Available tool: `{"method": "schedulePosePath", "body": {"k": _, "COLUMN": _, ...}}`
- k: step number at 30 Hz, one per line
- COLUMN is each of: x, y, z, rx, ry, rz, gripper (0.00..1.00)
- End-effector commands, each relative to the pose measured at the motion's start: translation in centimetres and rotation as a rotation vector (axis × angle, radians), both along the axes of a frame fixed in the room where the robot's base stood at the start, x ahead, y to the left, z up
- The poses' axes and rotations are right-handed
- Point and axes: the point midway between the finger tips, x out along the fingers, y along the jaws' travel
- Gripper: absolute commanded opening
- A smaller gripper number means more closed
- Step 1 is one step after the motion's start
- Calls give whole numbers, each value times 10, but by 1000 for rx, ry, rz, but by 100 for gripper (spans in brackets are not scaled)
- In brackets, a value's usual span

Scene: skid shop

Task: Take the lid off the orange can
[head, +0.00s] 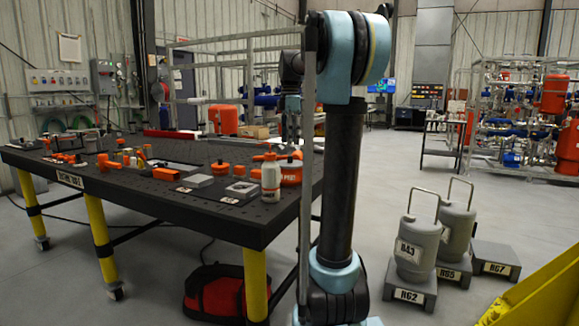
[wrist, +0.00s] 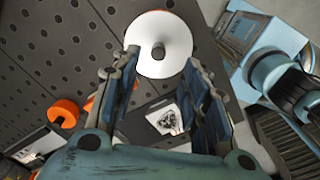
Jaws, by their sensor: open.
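The orange can (head: 290,174) is a low round can with dark lettering, near the right end of the black table, partly behind a white bottle. A pale lid with a small knob (head: 288,155) appears to sit on top of it. In the wrist view the lid (wrist: 140,62) is a white disc with a dark grey knob (wrist: 158,51) at its middle, and a thin orange edge shows at its far side. My gripper (wrist: 160,70) is open, with its fingers either side of the lid's near part; nothing is held. In the head view my gripper is above the can, partly hidden by my arm.
A white bottle with an orange top (head: 270,178) stands close in front of the can. Small orange parts and grey blocks are spread over the perforated table (head: 225,215). A larger orange container (head: 222,119) stands farther back. Grey weights (head: 416,248) stand on the floor at right.

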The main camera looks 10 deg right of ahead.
Motion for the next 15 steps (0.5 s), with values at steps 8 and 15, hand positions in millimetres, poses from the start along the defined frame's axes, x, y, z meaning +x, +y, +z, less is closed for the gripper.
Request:
{"method": "schedulePosePath", "body": {"k": 8, "x": 0, "y": 0, "z": -22, "rx": 0, "ry": 0, "rz": 0, "gripper": 41}}
{"method": "schedulePosePath", "body": {"k": 15, "x": 4, "y": 0, "z": -48, "rx": 0, "ry": 0, "rz": 0, "gripper": 41}}
